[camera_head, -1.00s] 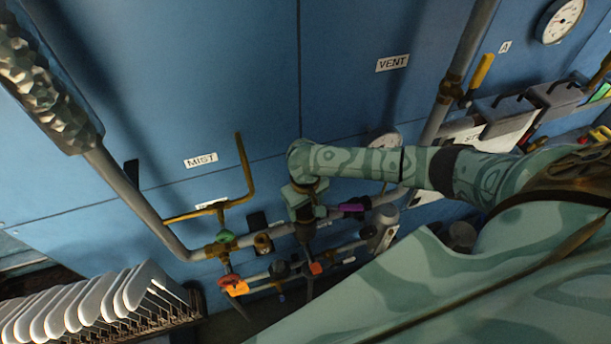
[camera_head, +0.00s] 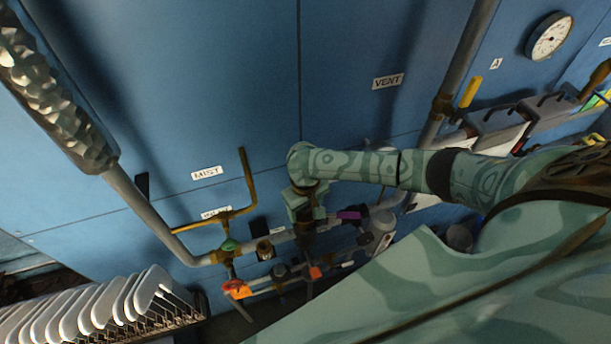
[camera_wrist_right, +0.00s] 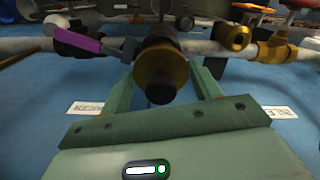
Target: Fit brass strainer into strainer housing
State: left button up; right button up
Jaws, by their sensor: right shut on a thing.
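My right gripper (camera_head: 306,214) is at the pipework on the blue wall. In the right wrist view its two green fingers (camera_wrist_right: 161,80) are on either side of a round brass piece with a dark knob (camera_wrist_right: 160,68), which I take to be the brass strainer, and it is shut on it. The piece lies against or in front of the grey pipe; I cannot tell whether it is seated. I cannot single out the strainer housing for certain; the pipe behind the piece is largely hidden. My left gripper is not in view.
A purple handle (camera_head: 349,215) is just right of the gripper. A rack of white boards (camera_head: 90,305) stands at the lower left.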

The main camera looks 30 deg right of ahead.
aim_at(305, 215)
jog(key=shift+r+p, duration=0.4)
jog(key=shift+r, duration=1.2)
jog(key=shift+f+b, duration=1.55)
jog(key=shift+f, duration=2.3)
jog(key=o, duration=1.6)
notch_tip(305, 215, up, 16)
jog(key=p, duration=0.3)
jog(key=shift+r, duration=0.15)
jog(key=shift+a, duration=0.1)
